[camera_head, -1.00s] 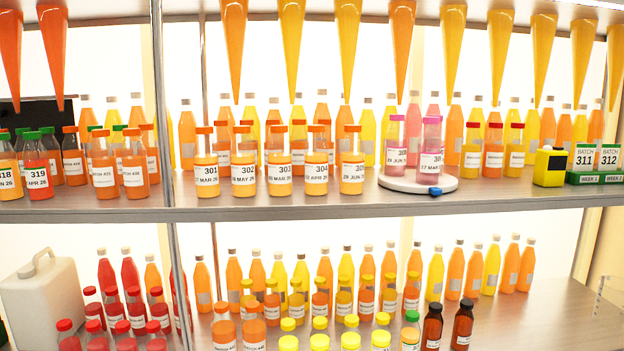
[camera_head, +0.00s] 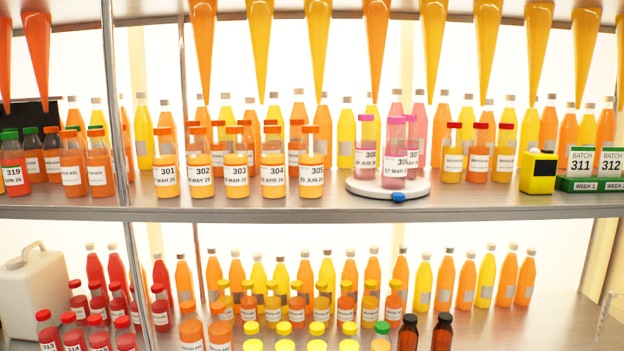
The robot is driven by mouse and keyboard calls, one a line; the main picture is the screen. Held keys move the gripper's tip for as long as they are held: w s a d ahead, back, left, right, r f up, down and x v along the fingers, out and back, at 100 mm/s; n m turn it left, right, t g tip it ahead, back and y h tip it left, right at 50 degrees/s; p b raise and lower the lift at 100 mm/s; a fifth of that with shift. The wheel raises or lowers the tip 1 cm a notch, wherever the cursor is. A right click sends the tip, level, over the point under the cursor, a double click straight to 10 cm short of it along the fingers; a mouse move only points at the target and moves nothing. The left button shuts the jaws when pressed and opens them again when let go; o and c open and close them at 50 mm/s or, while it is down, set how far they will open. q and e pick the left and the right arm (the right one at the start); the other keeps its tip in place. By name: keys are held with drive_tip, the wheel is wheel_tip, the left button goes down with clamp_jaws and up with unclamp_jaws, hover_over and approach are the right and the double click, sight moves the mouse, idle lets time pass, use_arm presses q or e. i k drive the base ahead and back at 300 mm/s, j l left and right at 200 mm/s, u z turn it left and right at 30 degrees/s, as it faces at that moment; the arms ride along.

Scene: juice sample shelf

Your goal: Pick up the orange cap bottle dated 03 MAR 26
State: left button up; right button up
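Orange-cap bottles stand upright in a front row on the upper shelf (camera_head: 340,205). They are bottle 301 (camera_head: 166,178), bottle 302 (camera_head: 199,176), bottle 303 (camera_head: 236,176), bottle 304 (camera_head: 273,174) and bottle 305 (camera_head: 311,174). The labels of 301 and 303 both show MAR 26, but the day numbers are too small to read surely. 302 shows MAY, 304 APR, 305 JUN. Neither of my grippers is in view.
A white turntable (camera_head: 358,188) with pink-cap bottles stands right of 305. A yellow device (camera_head: 538,172) and green-based batch holders (camera_head: 590,184) are further right. A metal post (camera_head: 117,130) rises left of 301. Orange and yellow cones hang above. More bottles stand behind.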

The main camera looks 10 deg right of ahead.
sight(235, 150)
drive_tip(key=j+z, duration=0.4)
drive_tip(key=j, duration=1.25)
drive_tip(key=k, duration=0.05)
